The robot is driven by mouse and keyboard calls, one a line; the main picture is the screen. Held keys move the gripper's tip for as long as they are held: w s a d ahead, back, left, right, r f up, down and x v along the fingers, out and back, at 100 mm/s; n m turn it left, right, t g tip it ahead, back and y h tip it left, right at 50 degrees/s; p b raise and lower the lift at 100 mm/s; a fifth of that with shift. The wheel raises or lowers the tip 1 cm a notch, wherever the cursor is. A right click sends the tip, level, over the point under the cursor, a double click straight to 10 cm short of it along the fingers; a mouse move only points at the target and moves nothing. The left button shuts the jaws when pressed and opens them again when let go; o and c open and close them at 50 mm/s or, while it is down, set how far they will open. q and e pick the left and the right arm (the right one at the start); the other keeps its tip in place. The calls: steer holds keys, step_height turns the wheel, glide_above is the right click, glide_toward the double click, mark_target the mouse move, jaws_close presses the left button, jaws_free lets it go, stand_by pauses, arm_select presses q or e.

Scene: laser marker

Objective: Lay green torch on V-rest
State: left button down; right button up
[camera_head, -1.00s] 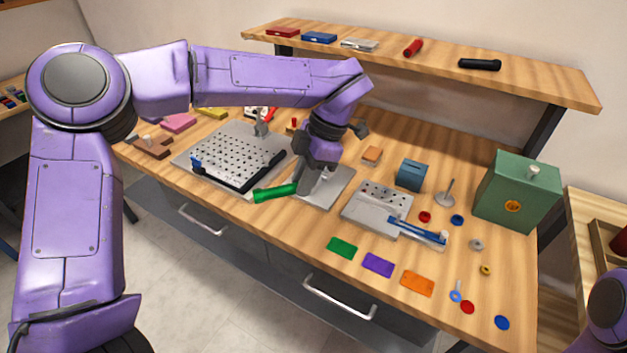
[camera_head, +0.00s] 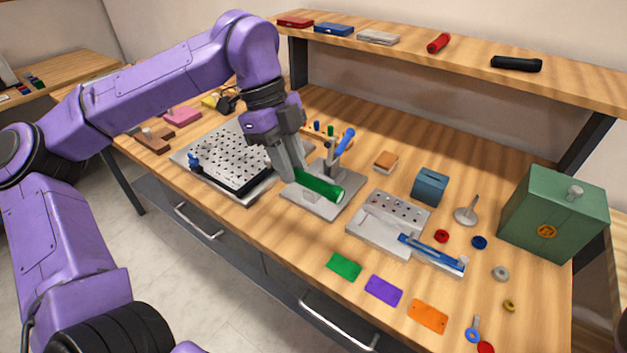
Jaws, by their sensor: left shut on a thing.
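My left gripper (camera_head: 292,172) is shut on the green torch (camera_head: 322,188) near its left end. The torch lies nearly level, its round end pointing right and toward the front. It is over a grey base plate (camera_head: 300,203) in the middle of the bench. A small pale support shows just under the torch, probably the V-rest, mostly hidden by it. I cannot tell whether the torch touches it. My right gripper is out of view.
A perforated plate (camera_head: 205,150) with a black-edged bar lies left of the torch. A blue-handled clamp (camera_head: 345,139) stands close behind it. A grey fixture (camera_head: 372,228) with a blue lever is at right. A green box (camera_head: 553,215) stands farther right.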

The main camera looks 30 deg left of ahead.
arm_select(q)
steer(key=w+a+f+p, duration=0.1)
steer(key=w+a+f, duration=0.1)
steer(key=w+f, duration=0.1)
steer(key=w+a+f+p, duration=0.1)
steer(key=w+a+f, duration=0.1)
steer(key=w+f, duration=0.1)
steer(key=w+a+f+p, duration=0.2)
steer(key=w, duration=0.2)
steer(key=shift+w+f, duration=0.35)
steer(key=shift+f, duration=0.05)
step_height(320, 180, down, 3)
steer(key=shift+w+a+r, duration=0.1)
steer(key=shift+w+a, duration=0.05)
steer(key=shift+f, duration=0.45)
